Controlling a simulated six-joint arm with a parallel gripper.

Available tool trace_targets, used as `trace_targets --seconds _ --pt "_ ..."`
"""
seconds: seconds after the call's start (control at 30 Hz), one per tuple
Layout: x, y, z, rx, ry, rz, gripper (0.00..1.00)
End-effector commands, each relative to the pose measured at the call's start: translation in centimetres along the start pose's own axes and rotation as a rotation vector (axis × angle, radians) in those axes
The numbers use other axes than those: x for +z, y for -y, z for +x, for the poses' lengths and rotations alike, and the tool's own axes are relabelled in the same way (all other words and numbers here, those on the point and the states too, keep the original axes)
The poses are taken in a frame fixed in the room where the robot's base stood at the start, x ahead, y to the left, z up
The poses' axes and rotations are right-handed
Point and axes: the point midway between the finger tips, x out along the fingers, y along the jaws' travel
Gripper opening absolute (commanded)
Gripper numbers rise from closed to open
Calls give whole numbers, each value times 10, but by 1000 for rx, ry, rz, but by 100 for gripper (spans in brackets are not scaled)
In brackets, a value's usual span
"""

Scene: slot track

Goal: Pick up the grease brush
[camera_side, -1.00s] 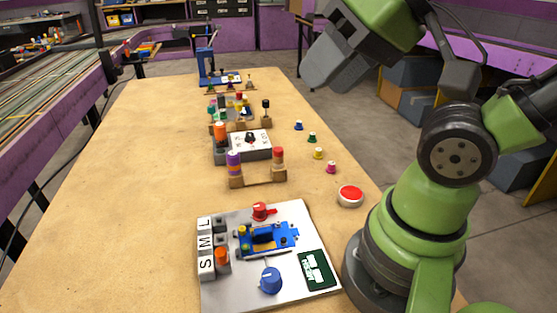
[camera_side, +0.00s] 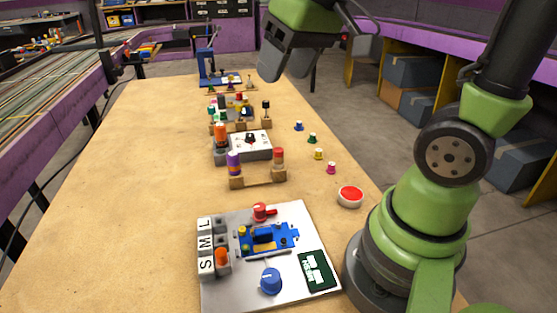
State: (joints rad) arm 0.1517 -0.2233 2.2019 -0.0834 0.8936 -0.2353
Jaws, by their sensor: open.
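My gripper (camera_side: 287,72) hangs open and empty in the air over the far right part of the wooden table, well above the small parts below. I cannot tell for sure which item is the grease brush. A dark-topped upright piece (camera_side: 266,109) stands in a wooden rack behind the white box. A purple-and-white piece (camera_side: 234,163) and a red-topped piece (camera_side: 278,158) stand upright in a nearer wooden holder (camera_side: 258,183). My gripper touches none of these.
A white board (camera_side: 225,293) with a blue fixture, a red lever and a blue knob lies in front. A red button (camera_side: 350,194) sits near my base. Small coloured pegs (camera_side: 318,154) line the right edge. A blue press (camera_side: 207,68) stands at the back. The table's left side is clear.

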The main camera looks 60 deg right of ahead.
Motion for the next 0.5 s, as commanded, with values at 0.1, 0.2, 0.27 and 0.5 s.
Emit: trace_targets --seconds 0.1,0.2,0.27,0.5 --pt "-25 -21 33 49 89 -44 54" --pt "-40 -42 63 78 160 -89 54" --pt "-46 -56 83 90 205 -115 54" --pt "-50 -105 152 101 353 -202 54"
